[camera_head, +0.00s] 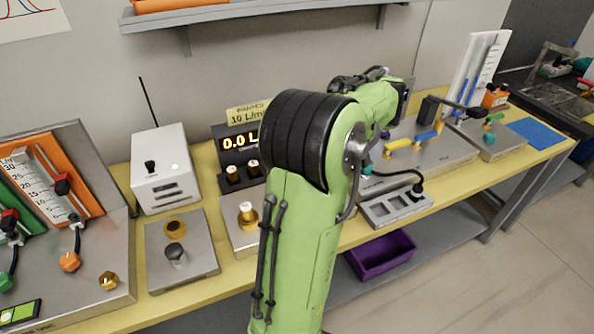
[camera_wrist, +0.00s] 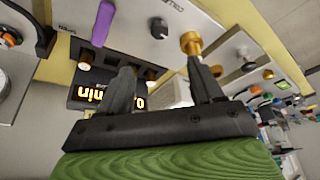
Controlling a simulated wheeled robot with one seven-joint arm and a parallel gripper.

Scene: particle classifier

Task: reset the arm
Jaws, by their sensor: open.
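My green arm (camera_head: 300,240) rises in front of the bench in the head view, bends at a black-ribbed joint and reaches away to the right. Its far end is turned away there, and I cannot make out the fingers. In the wrist view my gripper (camera_wrist: 160,66) shows two dark fingers spread apart with nothing between them. Past the fingers are a brass knob (camera_wrist: 191,43) and an upside-down lit display (camera_wrist: 100,97). I cannot tell how far the fingertips are from the knob or the panel.
The yellow bench (camera_head: 120,316) carries several devices: a white box (camera_head: 163,185), a slanted flowmeter panel (camera_head: 100,220), a plate with a brass fitting (camera_head: 182,262) and a socket strip (camera_head: 395,208). A shelf (camera_head: 240,12) hangs above. A purple bin (camera_head: 382,258) sits below. Bare floor lies at lower right.

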